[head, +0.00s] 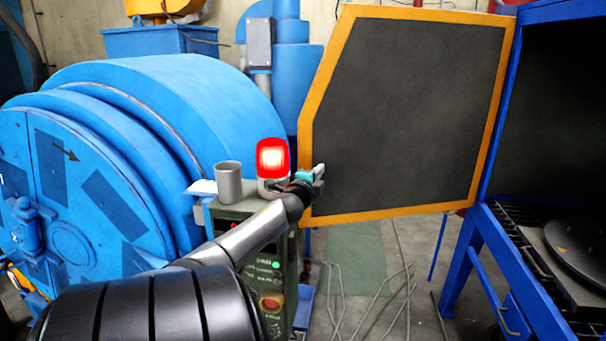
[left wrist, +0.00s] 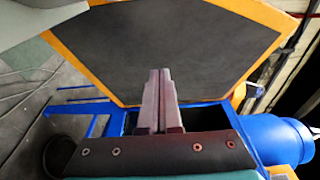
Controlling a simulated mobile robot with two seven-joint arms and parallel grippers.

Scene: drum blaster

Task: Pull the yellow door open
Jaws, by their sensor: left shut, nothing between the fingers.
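The yellow door (head: 310,140) is a dark panel in a yellow-orange frame. It stands swung out to the left of the blue cabinet (head: 472,258), joined to it along the door's right edge. My left gripper (head: 320,173) is at the door's left edge, low down, with its fingers shut and empty. In the left wrist view the closed fingers (left wrist: 160,75) show in front of the door's dark panel (left wrist: 215,60). I cannot tell whether they touch it. My right gripper is not in view.
The cabinet interior is open at right, with a round dark turntable (head: 575,245) on a grate. A lit red lamp (head: 272,157) and grey cup (head: 228,182) stand on a green control box (head: 262,240) by my left arm. A big blue drum (head: 180,110) fills the left.

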